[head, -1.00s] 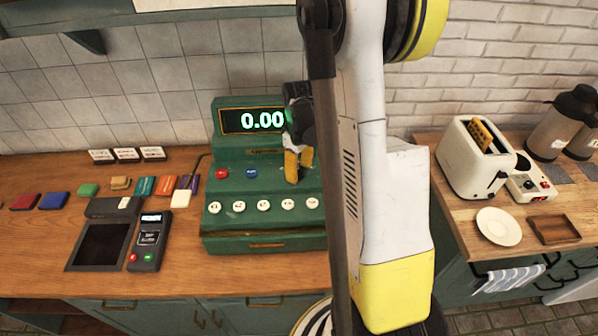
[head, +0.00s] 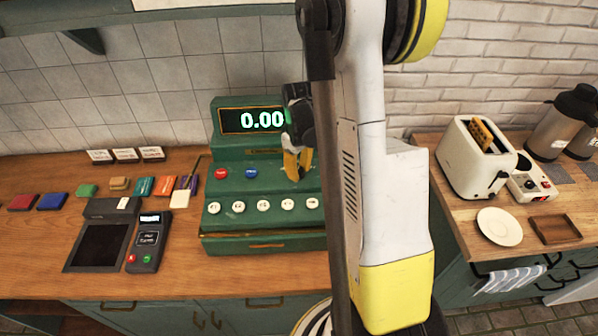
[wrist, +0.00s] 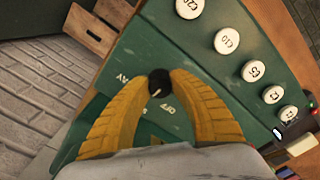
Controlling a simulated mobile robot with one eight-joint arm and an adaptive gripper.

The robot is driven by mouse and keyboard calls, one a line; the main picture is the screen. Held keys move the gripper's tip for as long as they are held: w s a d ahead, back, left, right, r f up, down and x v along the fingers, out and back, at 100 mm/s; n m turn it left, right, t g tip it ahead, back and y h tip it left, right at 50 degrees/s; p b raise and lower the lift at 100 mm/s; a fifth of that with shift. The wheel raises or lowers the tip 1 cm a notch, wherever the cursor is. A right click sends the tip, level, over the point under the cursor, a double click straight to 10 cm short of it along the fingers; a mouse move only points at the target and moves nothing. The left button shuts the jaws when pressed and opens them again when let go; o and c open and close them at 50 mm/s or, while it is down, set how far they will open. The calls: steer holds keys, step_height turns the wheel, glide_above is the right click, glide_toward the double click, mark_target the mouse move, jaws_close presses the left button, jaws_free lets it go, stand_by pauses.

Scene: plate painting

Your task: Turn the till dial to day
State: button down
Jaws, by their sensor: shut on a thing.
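The green till (head: 225,187) stands on the wooden counter with its display reading 0.00. Its small black dial (wrist: 158,81) has a white pointer line and sits on the sloped green face. Lettering beside the dial in the wrist view includes OFF near its lower right and what looks like DAY to its left. The pointer slants toward the lower left, and I cannot tell which label it meets. My gripper (wrist: 159,86) is shut on the dial, with a yellow fingertip on each side. In the head view my gripper (head: 297,178) hides the dial.
Red and blue buttons (head: 251,173) and a row of white keys (head: 264,205) are close to my gripper on the till. A card reader (head: 149,241) stands to the left. A toaster (head: 470,165) stands on the right counter.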

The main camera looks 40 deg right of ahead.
mark_target(299, 170)
steer(key=m+b, duration=0.2)
steer(key=m, duration=0.1)
steer(key=shift+f+m, duration=0.1)
steer(key=shift+m, duration=0.3)
steer(key=shift+m+b, duration=0.85)
steer(key=shift+m, duration=1.15)
steer(key=c, duration=1.2)
jaws_free()
steer(key=shift+o, duration=0.2)
steer(key=shift+r, duration=0.2)
step_height(299, 170, up, 12)
